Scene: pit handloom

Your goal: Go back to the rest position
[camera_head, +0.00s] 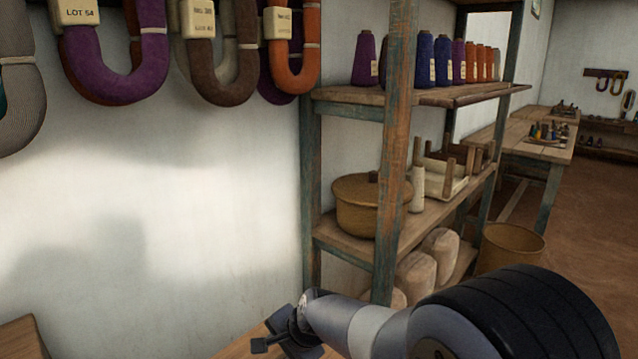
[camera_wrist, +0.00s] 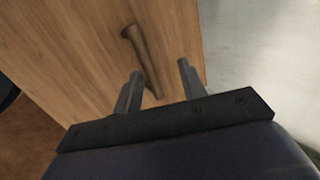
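My gripper (camera_head: 268,342) is low in the middle of the head view, just over a light wooden top (camera_head: 235,350). In the wrist view its two fingers (camera_wrist: 158,78) stand apart with a gap between them. A brown, tapered wooden piece (camera_wrist: 140,55) shows beyond and between the fingertips, against the wood-grained surface (camera_wrist: 80,45). It does not look gripped, and its lower end is partly hidden near the gripper. I cannot tell whether the fingers touch it.
A shelf unit (camera_head: 397,140) with thread cones, a basket (camera_head: 368,203) and several pale bundles stands close behind my arm. Yarn hanks (camera_head: 112,60) hang on the left wall. A round bin (camera_head: 508,250) stands on the floor at right. A worktable (camera_head: 535,140) is farther back.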

